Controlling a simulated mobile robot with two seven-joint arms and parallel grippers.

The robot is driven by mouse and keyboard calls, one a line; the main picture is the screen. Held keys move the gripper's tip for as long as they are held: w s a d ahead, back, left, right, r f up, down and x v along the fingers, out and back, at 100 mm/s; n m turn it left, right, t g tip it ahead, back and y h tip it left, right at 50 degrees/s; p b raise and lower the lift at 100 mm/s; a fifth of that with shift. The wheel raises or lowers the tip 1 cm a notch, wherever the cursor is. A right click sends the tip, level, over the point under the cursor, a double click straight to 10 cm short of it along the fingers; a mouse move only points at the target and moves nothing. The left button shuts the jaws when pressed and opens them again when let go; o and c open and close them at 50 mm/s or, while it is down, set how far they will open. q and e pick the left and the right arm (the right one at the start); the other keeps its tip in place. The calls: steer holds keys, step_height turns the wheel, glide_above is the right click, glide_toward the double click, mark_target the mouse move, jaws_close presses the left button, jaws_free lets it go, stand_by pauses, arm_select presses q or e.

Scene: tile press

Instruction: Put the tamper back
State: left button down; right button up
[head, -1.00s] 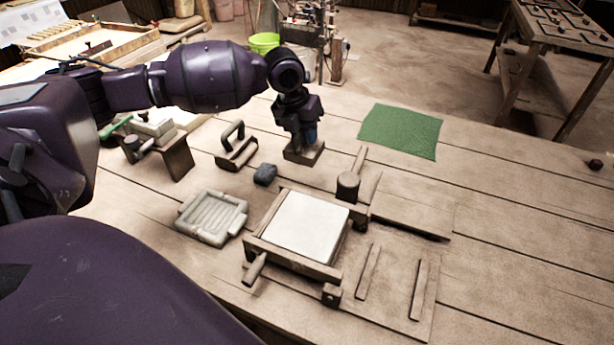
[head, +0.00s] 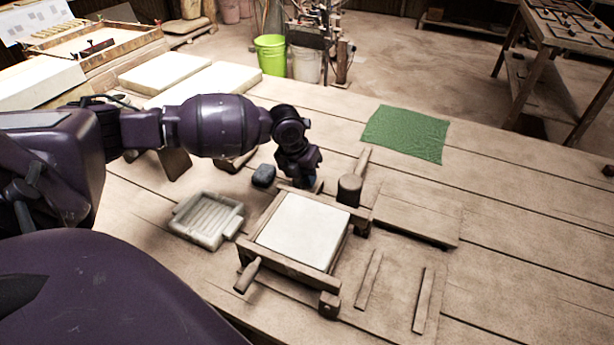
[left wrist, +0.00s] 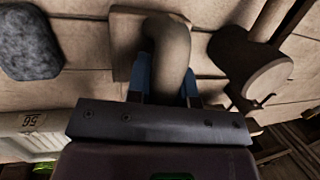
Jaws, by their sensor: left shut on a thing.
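My left gripper (head: 302,180) is shut on the handle of the tamper, just behind the wooden press frame. In the left wrist view the tamper's thick curved handle (left wrist: 168,50) stands between the blue fingers (left wrist: 164,88), with its flat wooden base (left wrist: 122,42) below. In the head view the gripper hides most of the tamper. The base is at or very near the table top; I cannot tell if it touches. My right gripper is not in view.
The press frame (head: 285,268) holds a white slab (head: 304,231). A mallet (head: 350,188) stands close right of the gripper, a dark grey lump (head: 263,175) close left. A pale ribbed tray (head: 206,220) lies further left. A green cloth (head: 405,134) lies behind on clear table.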

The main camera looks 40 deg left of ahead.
arm_select(q)
steer(key=shift+r, duration=0.1)
steer(key=shift+f, duration=0.2)
steer(key=c, duration=1)
jaws_free()
